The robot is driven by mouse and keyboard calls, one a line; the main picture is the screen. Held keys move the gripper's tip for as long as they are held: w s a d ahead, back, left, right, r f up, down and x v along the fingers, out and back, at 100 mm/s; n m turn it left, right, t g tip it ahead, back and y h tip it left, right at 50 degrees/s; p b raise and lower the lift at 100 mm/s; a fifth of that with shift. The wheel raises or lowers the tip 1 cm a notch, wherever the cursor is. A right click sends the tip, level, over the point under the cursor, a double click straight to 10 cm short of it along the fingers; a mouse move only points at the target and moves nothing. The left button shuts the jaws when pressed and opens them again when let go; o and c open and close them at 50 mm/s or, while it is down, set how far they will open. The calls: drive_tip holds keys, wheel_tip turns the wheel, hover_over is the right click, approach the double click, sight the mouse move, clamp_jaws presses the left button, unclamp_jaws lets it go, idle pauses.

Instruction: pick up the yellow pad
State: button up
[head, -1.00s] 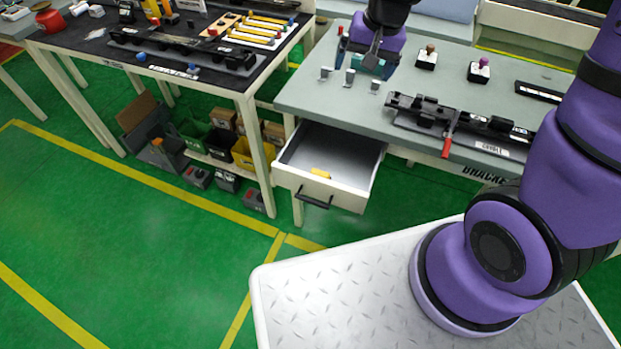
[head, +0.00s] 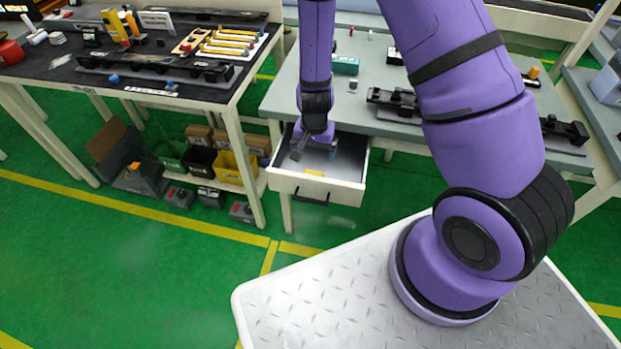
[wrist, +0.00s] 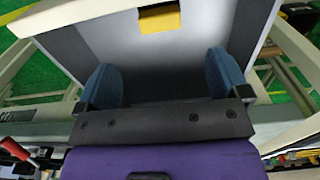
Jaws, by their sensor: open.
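The yellow pad (head: 314,173) lies in the open drawer (head: 350,190), close against its front wall. My gripper (head: 313,152) is inside or just over the drawer, behind the pad. In the wrist view my gripper (wrist: 165,80) has its two blue fingertips wide apart with nothing between them. The pad lies ahead of the fingertips, not between them. The exact height of the fingertips over the drawer floor is hard to tell.
The drawer's side walls stand close on both sides of my gripper. The grey bench (head: 280,95) lies behind it, with a teal block (head: 346,65) and a black fixture (head: 395,103) on top. A black-topped table (head: 60,75) stands at left.

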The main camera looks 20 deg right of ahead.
sight(314, 172)
drive_tip(key=shift+w+d+f, duration=0.1)
drive_tip(key=shift+w+f, duration=0.05)
drive_tip(key=shift+f, duration=4.9)
drive_tip(key=shift+c, duration=0.4)
drive_tip(key=c, duration=1)
drive_tip(key=shift+r, duration=0.15)
drive_tip(key=shift+r, duration=4.85)
